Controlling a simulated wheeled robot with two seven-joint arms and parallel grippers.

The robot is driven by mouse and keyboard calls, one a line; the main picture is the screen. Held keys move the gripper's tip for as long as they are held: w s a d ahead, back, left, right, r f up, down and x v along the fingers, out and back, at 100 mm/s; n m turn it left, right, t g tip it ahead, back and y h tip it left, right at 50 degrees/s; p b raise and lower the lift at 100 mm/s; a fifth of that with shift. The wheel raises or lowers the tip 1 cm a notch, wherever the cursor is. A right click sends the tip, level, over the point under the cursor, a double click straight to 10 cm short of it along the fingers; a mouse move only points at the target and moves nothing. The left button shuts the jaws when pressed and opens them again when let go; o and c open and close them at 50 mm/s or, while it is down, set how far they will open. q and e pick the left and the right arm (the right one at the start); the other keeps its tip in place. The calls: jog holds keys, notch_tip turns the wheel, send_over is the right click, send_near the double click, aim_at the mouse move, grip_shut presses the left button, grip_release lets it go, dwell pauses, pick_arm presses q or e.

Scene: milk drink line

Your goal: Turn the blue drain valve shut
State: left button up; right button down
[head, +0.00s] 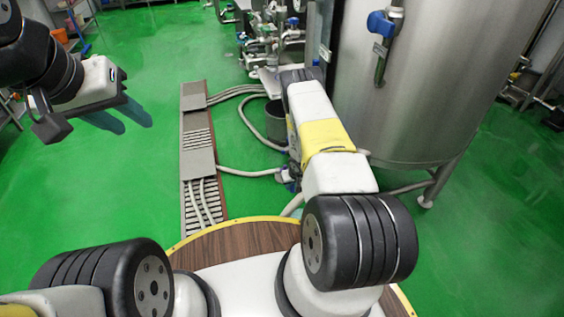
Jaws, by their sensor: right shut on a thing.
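A small patch of blue and grey (289,180) shows low beside my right arm, where a hose meets the foot of the steel tank. It looks like the blue drain valve, and its handle angle cannot be made out. My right arm reaches forward over it and hides most of the spot. My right gripper (291,172) is down there, almost wholly hidden behind the arm, shut on the valve. My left gripper (86,108) is raised at the upper left, far from the valve, with its dark fingers apart and nothing between them.
The large steel tank (430,85) stands at the right on legs, with another blue-handled fitting (381,24) high on its side. A grated floor drain (198,155) carries grey hoses. A dark bucket (275,122) stands beside my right arm. The green floor at left is open.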

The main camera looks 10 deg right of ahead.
dwell(0.5)
jog(key=shift+s+a+f+t, duration=0.15)
jog(key=shift+s+f+t, duration=0.15)
jog(key=shift+t, duration=0.1)
jog(key=shift+s+f+t, duration=0.1)
jog(key=shift+s+t, duration=0.05)
jog(key=shift+t, duration=0.15)
jog(key=c, duration=1.3)
grip_release()
jog(key=shift+v, duration=3.9)
